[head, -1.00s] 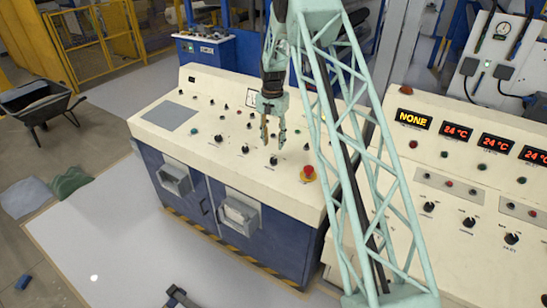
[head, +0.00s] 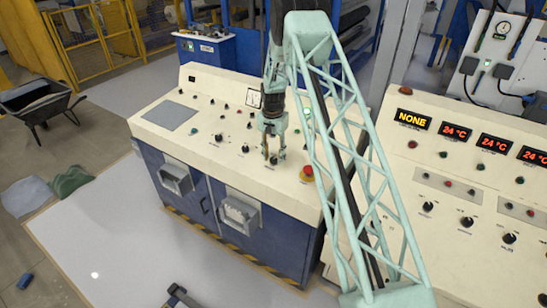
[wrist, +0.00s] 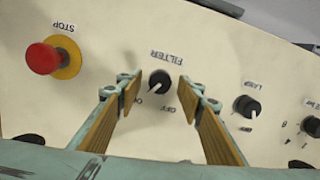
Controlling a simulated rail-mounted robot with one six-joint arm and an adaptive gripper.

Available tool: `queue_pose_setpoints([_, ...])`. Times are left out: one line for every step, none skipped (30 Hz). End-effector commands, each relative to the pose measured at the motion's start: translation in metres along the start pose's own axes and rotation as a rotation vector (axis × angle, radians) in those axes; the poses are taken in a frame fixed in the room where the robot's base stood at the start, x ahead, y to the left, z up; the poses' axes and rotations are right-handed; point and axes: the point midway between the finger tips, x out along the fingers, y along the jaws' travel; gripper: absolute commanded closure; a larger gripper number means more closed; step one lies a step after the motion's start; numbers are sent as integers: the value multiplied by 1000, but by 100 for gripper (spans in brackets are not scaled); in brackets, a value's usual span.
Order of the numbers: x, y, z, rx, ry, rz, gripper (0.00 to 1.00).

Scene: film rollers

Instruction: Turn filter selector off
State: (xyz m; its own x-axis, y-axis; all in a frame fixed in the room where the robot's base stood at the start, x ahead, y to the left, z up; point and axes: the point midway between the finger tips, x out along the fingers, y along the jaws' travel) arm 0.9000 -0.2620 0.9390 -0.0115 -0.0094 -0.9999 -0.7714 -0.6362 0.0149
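The filter selector (wrist: 159,82) is a small black rotary knob on the cream sloping panel, under upside-down FILTER lettering in the wrist view. ON and OFF are printed beside it, on its lower side in that view. I cannot tell for certain which mark its pointer faces. My gripper (wrist: 160,90) is open, with one tan-padded finger on either side of the knob and a gap to each. In the head view my gripper (head: 274,156) points down at the knob near the console's front edge. I cannot tell how far the fingertips are from the panel.
A red stop button (wrist: 42,58) on a yellow ring sits left of the knob in the wrist view. The lamp knob (wrist: 247,107) is to the right. Several other knobs fill the panel. A second console (head: 440,200) stands at the right in the head view.

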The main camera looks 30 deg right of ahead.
Motion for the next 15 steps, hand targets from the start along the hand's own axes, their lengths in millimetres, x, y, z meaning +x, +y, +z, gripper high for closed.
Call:
queue_pose_setpoints([0, 0, 0, 0, 0, 0, 65])
queue_pose_setpoints([1, 0, 0, 0, 0, 0, 65])
queue_pose_setpoints([1, 0, 0, 0, 0, 0, 65])
queue_pose_setpoints([1, 0, 0, 0, 0, 0, 65])
queue_pose_setpoints([1, 0, 0, 0, 0, 0, 65])
queue_pose_setpoints([1, 0, 0, 0, 0, 0, 65])
queue_pose_setpoints([1, 0, 0, 0, 0, 0, 65])
queue_pose_setpoints([1, 0, 0, 0, 0, 0, 65])
queue_pose_setpoints([1, 0, 0, 0, 0, 0, 66])
queue_pose_setpoints([1, 0, 0, 0, 0, 0, 69])
queue_pose_setpoints([1, 0, 0, 0, 0, 0, 72])
queue_pose_setpoints([1, 0, 0, 0, 0, 0, 75])
queue_pose_setpoints([1, 0, 0, 0, 0, 0, 78])
queue_pose_setpoints([1, 0, 0, 0, 0, 0, 81])
queue_pose_setpoints([1, 0, 0, 0, 0, 0, 84])
